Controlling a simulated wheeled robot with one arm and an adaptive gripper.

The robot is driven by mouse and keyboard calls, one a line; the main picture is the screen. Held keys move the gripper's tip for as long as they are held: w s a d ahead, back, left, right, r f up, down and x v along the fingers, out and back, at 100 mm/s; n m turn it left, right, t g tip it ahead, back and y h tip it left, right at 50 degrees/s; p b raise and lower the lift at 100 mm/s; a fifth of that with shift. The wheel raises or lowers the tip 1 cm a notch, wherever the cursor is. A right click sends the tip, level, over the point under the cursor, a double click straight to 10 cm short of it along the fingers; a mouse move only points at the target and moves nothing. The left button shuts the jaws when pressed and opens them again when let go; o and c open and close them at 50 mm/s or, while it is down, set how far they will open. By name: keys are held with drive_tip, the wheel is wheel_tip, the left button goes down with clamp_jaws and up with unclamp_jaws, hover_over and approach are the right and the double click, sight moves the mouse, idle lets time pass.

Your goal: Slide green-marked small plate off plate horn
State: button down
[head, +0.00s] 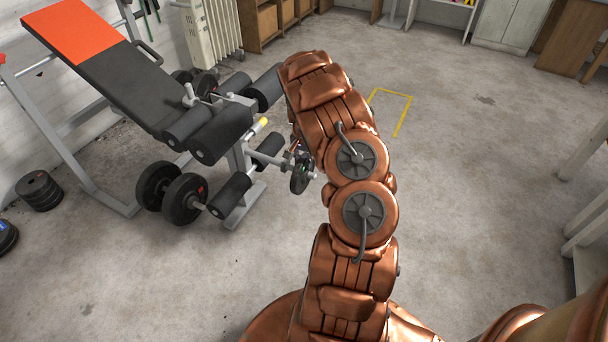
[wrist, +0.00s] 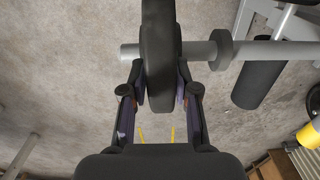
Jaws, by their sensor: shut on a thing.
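The small plate (wrist: 158,45) is dark and seen edge-on in the wrist view, upright between my fingers. My gripper (wrist: 160,92) is shut on its lower part, one finger on each face. The grey plate horn (wrist: 197,50) passes through the plate. A short end of the horn shows left of the plate, and a collar (wrist: 221,49) stands to the right, apart from it. In the head view the small plate (head: 300,178) is at the bench's right side, partly behind my arm, with a tiny green spot. My gripper is mostly hidden there.
The weight bench (head: 110,80) with black rollers stands at left. Larger black plates (head: 184,198) sit on its lower bar. A plate stack (head: 38,190) lies on the floor at far left. A yellow-tipped peg (head: 262,123) is near my arm.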

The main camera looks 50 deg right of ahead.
drive_tip(key=shift+s+a, duration=0.15)
drive_tip(key=shift+a, duration=0.25)
idle(1.0)
drive_tip(key=shift+r, duration=0.1)
drive_tip(key=shift+d+r, duration=0.1)
drive_tip(key=shift+r, duration=0.05)
drive_tip(key=shift+d+r, duration=0.1)
drive_tip(key=shift+d, duration=0.05)
drive_tip(key=shift+d+p, duration=0.1)
drive_tip(key=shift+p, duration=0.2)
drive_tip(key=shift+s+d+r, duration=0.1)
drive_tip(key=shift+s+d, duration=0.2)
drive_tip(key=shift+s, duration=0.45)
drive_tip(key=shift+s+d+r, duration=0.1)
drive_tip(key=shift+s+d, duration=0.15)
drive_tip(key=shift+s, duration=0.5)
drive_tip(key=shift+s+d+p, duration=0.2)
drive_tip(key=shift+s+p, duration=0.1)
drive_tip(key=shift+s, duration=0.3)
drive_tip(key=shift+a+f, duration=0.1)
drive_tip(key=shift+f, duration=0.05)
